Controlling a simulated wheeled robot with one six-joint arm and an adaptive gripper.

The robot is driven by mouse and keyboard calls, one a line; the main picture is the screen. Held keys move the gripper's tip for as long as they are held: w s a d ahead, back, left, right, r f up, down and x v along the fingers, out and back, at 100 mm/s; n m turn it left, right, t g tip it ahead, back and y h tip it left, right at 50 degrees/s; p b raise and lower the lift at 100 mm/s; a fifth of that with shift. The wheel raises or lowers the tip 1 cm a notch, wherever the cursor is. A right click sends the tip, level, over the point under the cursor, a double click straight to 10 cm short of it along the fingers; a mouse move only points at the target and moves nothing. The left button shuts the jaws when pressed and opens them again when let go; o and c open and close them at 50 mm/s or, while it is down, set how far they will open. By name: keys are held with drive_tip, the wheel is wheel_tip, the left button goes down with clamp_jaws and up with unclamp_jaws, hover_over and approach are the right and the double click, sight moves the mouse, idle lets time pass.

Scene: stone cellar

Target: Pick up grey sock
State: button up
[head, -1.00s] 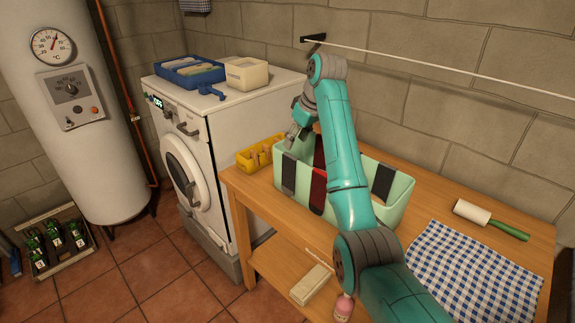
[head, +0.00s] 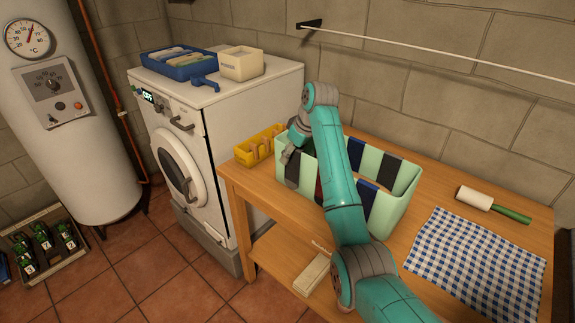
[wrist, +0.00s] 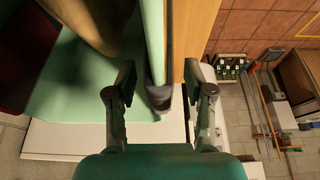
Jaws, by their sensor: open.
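A mint green basket (head: 395,208) stands on the wooden table with several socks draped over its rim. A grey sock (head: 292,172) hangs over the basket's left end, partly covered by my gripper (head: 291,158). In the wrist view the grey sock (wrist: 157,95) lies over the basket wall between the two fingers of my gripper (wrist: 160,82). The fingers are apart, one on each side of the wall, and I see no grip on the sock. Whether a finger touches it, I cannot tell.
A dark red sock (head: 319,190), a blue sock (head: 366,194) and a dark sock (head: 388,166) also hang on the basket. A yellow peg box (head: 256,148) is close at left. A lint roller (head: 490,204) and checked cloth (head: 475,255) lie at right.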

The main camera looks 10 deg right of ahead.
clamp_jaws()
idle(0.4)
